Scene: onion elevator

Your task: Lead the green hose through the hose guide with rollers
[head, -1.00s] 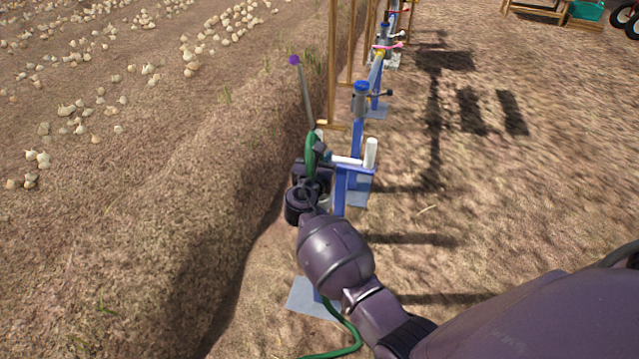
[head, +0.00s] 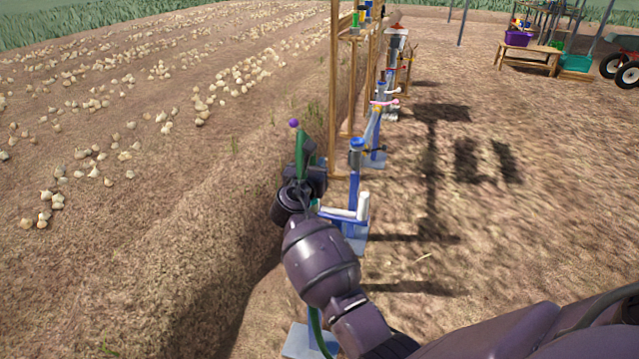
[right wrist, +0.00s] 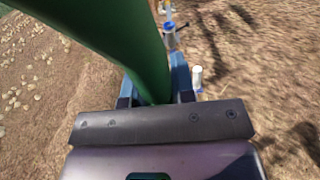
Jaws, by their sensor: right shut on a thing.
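My right gripper (head: 304,172) is shut on the green hose (head: 300,148), which stands up above it. In the right wrist view the hose (right wrist: 125,40) runs between the two blue fingers (right wrist: 153,85). The hose guide is a blue stand with white rollers (head: 361,208), just right of and below my right gripper in the head view. A white roller (right wrist: 197,77) also shows in the right wrist view, right of the fingers. The hose shows again low by my forearm; my arm hides part of it and of the guide. My left gripper is not in view.
A purple ball (head: 293,123) shows just above the hose's upper end. More blue stands (head: 357,150) and wooden posts (head: 335,90) line up behind the guide. A field with onions (head: 90,170) lies left, beyond a bank.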

